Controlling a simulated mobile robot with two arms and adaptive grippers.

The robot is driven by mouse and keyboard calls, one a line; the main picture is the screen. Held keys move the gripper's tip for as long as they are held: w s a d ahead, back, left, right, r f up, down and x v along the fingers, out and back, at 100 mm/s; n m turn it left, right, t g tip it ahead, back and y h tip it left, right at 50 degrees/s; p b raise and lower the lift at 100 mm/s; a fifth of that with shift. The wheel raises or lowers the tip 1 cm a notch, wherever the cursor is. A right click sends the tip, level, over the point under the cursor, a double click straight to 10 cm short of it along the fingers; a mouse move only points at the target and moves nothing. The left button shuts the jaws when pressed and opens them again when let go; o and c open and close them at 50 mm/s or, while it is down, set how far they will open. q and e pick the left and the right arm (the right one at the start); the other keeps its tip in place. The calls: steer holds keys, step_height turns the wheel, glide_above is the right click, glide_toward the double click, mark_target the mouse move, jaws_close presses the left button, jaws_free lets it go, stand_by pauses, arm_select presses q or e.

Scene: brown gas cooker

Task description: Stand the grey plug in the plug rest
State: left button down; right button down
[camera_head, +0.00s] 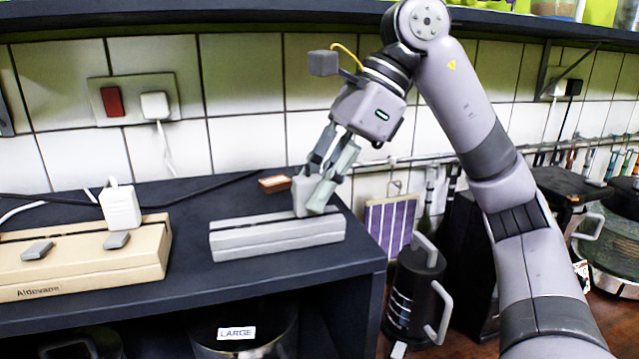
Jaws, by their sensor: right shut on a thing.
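The grey plug (301,193) is upright at the right end of the plug rest (275,238), a long light grey bar on the dark shelf. The plug's lower end meets the top of the rest; I cannot tell whether it sits in the slot or just above it. My right gripper (318,192) comes down from the upper right and is shut on the grey plug, its fingers hiding the plug's right side. My left gripper is not in view.
A beige power strip (90,262) with a white plug (120,206) stands at the left. A small brown block (273,184) lies behind the rest. A wall socket (136,98) is at the back left. A dark flask (414,290) stands beyond the shelf's right edge.

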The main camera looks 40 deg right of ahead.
steer(key=shift+f, duration=0.25)
steer(key=c, duration=1.4)
jaws_free()
steer(key=shift+r, duration=0.2)
steer(key=v, duration=1.1)
steer(key=shift+d+r, duration=0.25)
steer(key=shift+r, duration=0.05)
steer(key=shift+f, duration=0.1)
